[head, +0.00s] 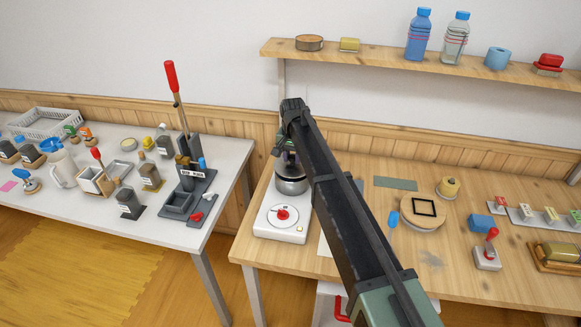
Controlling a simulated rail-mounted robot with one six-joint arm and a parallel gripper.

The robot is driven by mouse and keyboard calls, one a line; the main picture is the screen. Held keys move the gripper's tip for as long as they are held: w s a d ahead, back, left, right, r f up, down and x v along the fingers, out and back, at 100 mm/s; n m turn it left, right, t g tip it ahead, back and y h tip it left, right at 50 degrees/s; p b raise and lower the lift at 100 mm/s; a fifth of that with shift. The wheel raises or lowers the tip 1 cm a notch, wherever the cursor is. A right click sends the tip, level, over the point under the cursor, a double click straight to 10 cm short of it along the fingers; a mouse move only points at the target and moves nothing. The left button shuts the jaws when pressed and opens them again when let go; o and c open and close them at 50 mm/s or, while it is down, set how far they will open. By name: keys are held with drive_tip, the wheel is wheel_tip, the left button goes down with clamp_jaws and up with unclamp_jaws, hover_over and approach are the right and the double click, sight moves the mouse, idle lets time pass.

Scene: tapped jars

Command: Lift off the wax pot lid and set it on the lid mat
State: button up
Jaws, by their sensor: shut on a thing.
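The wax pot (291,184) is a silver metal pot. It stands on a white heater base with a red knob (283,214), at the left end of the right-hand wooden table. My gripper (287,160) points down right at the top of the pot and is shut on what appears to be the pot's lid. My arm and the gripper hide most of the lid, and I cannot tell whether it touches the rim. A flat grey-green mat (395,183), probably the lid mat, lies bare at the back of the table, right of my arm.
My arm crosses the wooden table (450,280) and hides part of it. A wall shelf (390,55) with bottles runs above.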

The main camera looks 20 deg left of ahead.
sight(293, 156)
drive_tip(key=shift+r+p, duration=2.15)
drive_tip(key=shift+r, duration=0.35)
drive_tip(key=shift+f, duration=0.1)
drive_tip(key=shift+w, duration=0.1)
